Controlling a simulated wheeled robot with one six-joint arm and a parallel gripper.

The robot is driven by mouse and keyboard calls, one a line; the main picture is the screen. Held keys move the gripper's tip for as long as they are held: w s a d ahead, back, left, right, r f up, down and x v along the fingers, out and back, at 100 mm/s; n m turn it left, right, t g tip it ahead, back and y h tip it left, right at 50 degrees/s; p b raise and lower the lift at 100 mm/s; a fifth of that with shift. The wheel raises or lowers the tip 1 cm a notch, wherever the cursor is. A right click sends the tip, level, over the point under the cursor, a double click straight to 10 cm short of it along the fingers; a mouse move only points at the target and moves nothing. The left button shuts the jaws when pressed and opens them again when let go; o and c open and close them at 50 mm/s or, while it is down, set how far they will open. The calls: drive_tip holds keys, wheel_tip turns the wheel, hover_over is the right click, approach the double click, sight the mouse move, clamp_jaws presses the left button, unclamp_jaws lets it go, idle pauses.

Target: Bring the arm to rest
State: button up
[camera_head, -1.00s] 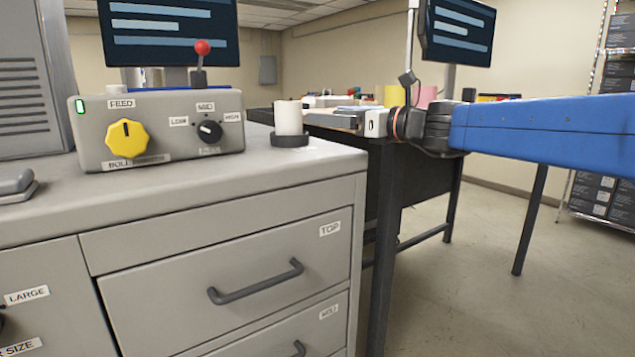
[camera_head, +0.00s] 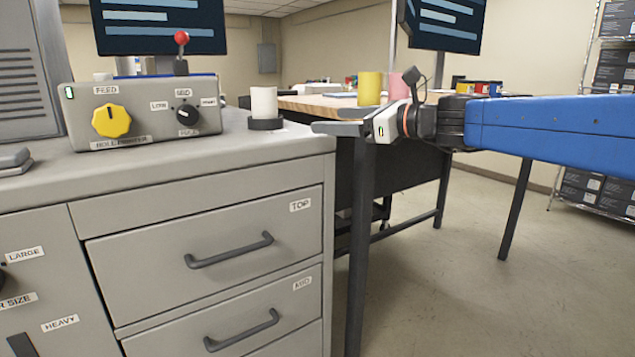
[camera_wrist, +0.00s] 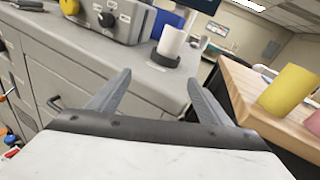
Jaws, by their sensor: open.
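My gripper (camera_head: 325,120) is at the end of my blue arm, which reaches in from the right in the head view. It hangs beside the right end of the grey cabinet top, in front of the wooden table. In the wrist view, the two grey fingers of my gripper (camera_wrist: 158,88) stand wide apart with nothing between them. A white cylinder (camera_head: 264,101) stands upright in a dark round base on the cabinet's right corner. It also shows in the wrist view (camera_wrist: 172,40), beyond the fingers and apart from them.
The grey cabinet (camera_head: 200,160) has drawers with protruding handles and carries a control box (camera_head: 150,122) with a yellow knob and red-tipped lever. The wooden table (camera_head: 310,103) holds yellow (camera_head: 369,88) and pink (camera_head: 398,87) cylinders. Open floor (camera_head: 450,300) lies at the right.

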drive_tip(key=s+d+f+n+g+h, duration=0.2)
drive_tip(key=s+d+f+n+h, duration=0.15)
drive_tip(key=s+f+n, duration=0.4)
drive_tip(key=s+d+f+n+g+h, duration=0.25)
drive_tip(key=s+d+f+n, duration=0.25)
drive_tip(key=s+f, duration=0.55)
drive_tip(key=s+d+f+n+h, duration=0.3)
drive_tip(key=s+d+f+n, duration=0.2)
drive_tip(key=d+f, duration=0.3)
drive_tip(key=s+d+f+n+h, duration=0.4)
drive_tip(key=s+d+f, duration=0.4)
drive_tip(key=f, duration=0.2)
drive_tip(key=shift+s+f+n+g+h, duration=0.3)
drive_tip(key=shift+n+g, duration=0.15)
drive_tip(key=shift+n, duration=0.4)
